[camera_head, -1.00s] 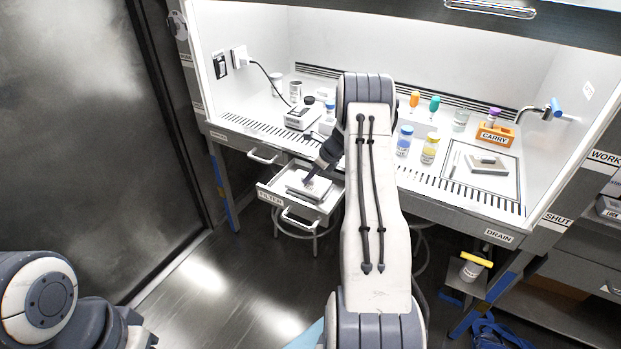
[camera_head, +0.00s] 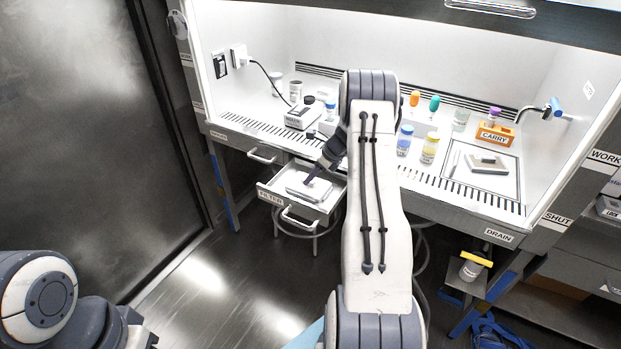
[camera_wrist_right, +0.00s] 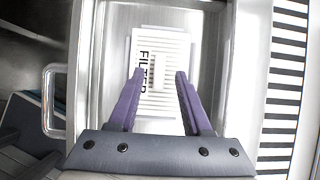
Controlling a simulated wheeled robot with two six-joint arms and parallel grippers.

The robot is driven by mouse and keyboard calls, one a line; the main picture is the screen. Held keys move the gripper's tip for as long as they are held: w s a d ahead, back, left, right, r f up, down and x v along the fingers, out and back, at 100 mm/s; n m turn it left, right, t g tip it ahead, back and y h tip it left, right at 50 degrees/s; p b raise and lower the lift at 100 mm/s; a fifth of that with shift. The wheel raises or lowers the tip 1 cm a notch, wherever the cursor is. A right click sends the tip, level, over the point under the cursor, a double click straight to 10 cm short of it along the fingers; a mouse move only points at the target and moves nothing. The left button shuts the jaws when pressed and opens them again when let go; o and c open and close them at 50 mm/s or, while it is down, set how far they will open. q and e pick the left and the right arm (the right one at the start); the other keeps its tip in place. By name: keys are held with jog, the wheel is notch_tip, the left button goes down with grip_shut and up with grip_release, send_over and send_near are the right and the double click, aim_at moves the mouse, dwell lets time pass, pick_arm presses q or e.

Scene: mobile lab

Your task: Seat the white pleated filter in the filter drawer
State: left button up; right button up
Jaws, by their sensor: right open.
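The white pleated filter (camera_head: 304,189) lies in the open filter drawer (camera_head: 322,210) under the bench's front edge. In the right wrist view the filter (camera_wrist_right: 172,52) shows fine pleats and a black FILTER label, and lies roughly square to the drawer's walls (camera_wrist_right: 214,75). I cannot tell how deep it sits. My right gripper (camera_head: 314,175) is above the filter, open, with its purple fingers pointing down. In the wrist view the fingertips (camera_wrist_right: 159,73) stand apart over the filter, with nothing held. My left gripper is out of view; only part of that arm shows at lower left.
The bench edge with its slotted grille (camera_wrist_right: 283,80) runs close beside the drawer. Bottles, a scale (camera_head: 300,117) and an orange CARRY rack (camera_head: 495,134) stand on the worktop. A flat block (camera_head: 487,163) lies at right. The drawer handle (camera_head: 298,219) sticks out in front.

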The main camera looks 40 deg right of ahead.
jog(key=v, duration=1)
jog(key=w+a+r+n+g+y, duration=0.1)
jog(key=a+r+n, duration=0.25)
jog(key=a, duration=0.55)
jog(key=w+a+r+n+g, duration=0.1)
jog(key=a+r+n, duration=0.1)
jog(key=a+n, duration=0.5)
jog(key=s+a+r+n+g, duration=0.1)
jog(key=s+a+n, duration=0.2)
jog(key=a, duration=0.6)
jog(key=s+a+r+n+g, duration=0.1)
jog(key=s+a+r+n, duration=0.2)
jog(key=a, duration=0.5)
jog(key=s+a+n+g, duration=0.1)
jog(key=s+a+n, duration=0.8)
jog(key=a, duration=0.1)
jog(key=s+a+n+h, duration=0.2)
jog(key=s+n, duration=1.1)
jog(key=s, duration=0.4)
jog(key=shift+a+g, duration=0.25)
jog(key=shift+g, duration=0.05)
jog(key=shift+n, duration=0.25)
